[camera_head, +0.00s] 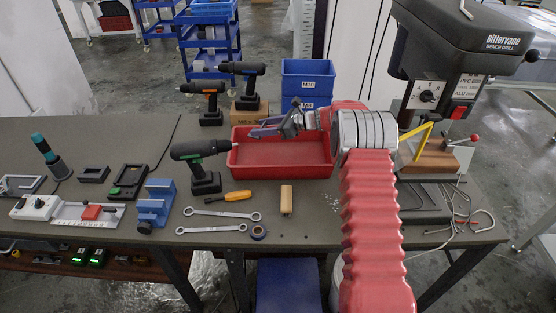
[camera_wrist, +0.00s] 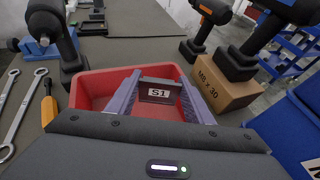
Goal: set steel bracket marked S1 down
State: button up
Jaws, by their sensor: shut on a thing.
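The steel bracket marked S1 (camera_wrist: 160,92) is dark with a white label and sits between the two purple fingers of my gripper (camera_wrist: 158,88) in the wrist view. In the head view my gripper (camera_head: 272,129) is over the left part of the red tray (camera_head: 280,173). The gripper is shut on the bracket. The red tray also shows beneath the fingers in the wrist view (camera_wrist: 90,88). The bracket appears to be held above the tray floor; the exact gap cannot be told. In the head view the bracket is hard to make out against the fingers.
A green-marked drill (camera_head: 200,160) stands left of the tray. Blue bins (camera_head: 307,78) are behind the tray. A bench drill (camera_head: 440,75) is at right. Wrenches (camera_head: 222,214) and a screwdriver (camera_head: 238,196) lie in front.

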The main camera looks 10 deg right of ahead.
jog(key=shift+f, duration=3.1)
jog(key=shift+f, duration=1.9)
jog(key=o, duration=1.2)
jog(key=shift+f, duration=0.1)
